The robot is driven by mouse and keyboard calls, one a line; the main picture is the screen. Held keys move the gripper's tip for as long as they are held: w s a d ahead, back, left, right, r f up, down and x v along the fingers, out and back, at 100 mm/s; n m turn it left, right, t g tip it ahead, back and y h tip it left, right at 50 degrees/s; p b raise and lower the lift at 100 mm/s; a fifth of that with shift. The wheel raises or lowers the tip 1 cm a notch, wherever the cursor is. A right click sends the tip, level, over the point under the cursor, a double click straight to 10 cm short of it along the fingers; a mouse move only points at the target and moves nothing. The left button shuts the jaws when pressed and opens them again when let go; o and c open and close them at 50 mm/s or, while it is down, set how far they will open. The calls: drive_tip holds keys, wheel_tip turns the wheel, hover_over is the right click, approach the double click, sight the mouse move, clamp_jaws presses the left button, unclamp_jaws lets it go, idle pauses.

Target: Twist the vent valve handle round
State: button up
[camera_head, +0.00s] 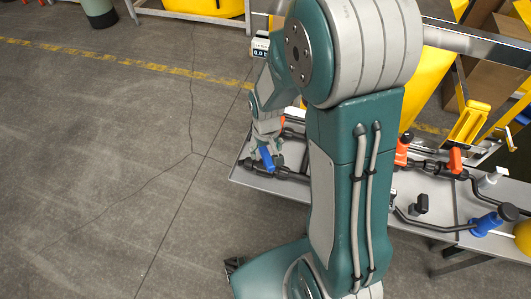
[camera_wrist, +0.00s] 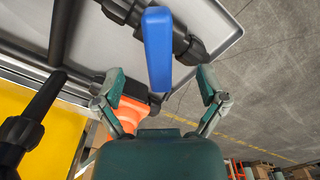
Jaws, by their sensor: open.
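A blue valve handle (camera_wrist: 158,48) stands out from a black pipe fitting (camera_wrist: 186,45) in the wrist view. The blue handle also shows in the head view (camera_head: 267,158), just below my gripper (camera_head: 264,138). My gripper (camera_wrist: 160,82) is open in the wrist view, with one finger to each side of the handle's lower end. A gap shows between each finger and the handle, so they look apart. The frames show no label saying which valve is the vent valve. My arm hides part of the skid in the head view.
An orange part (camera_wrist: 128,113) lies behind my left finger in the wrist view. Black pipes run over the grey tray (camera_head: 240,171). Orange handles (camera_head: 455,160) and another blue valve (camera_head: 487,222) stand further right. Open floor (camera_head: 110,170) lies left of the tray.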

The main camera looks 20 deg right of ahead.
drive_tip(key=shift+r, duration=2.05)
drive_tip(key=shift+c, duration=0.9)
drive_tip(key=shift+r, duration=0.15)
drive_tip(key=shift+c, duration=0.7)
wheel_tip(320, 180, up, 2)
drive_tip(key=shift+s+r, duration=0.15)
drive_tip(key=shift+f, duration=4.75)
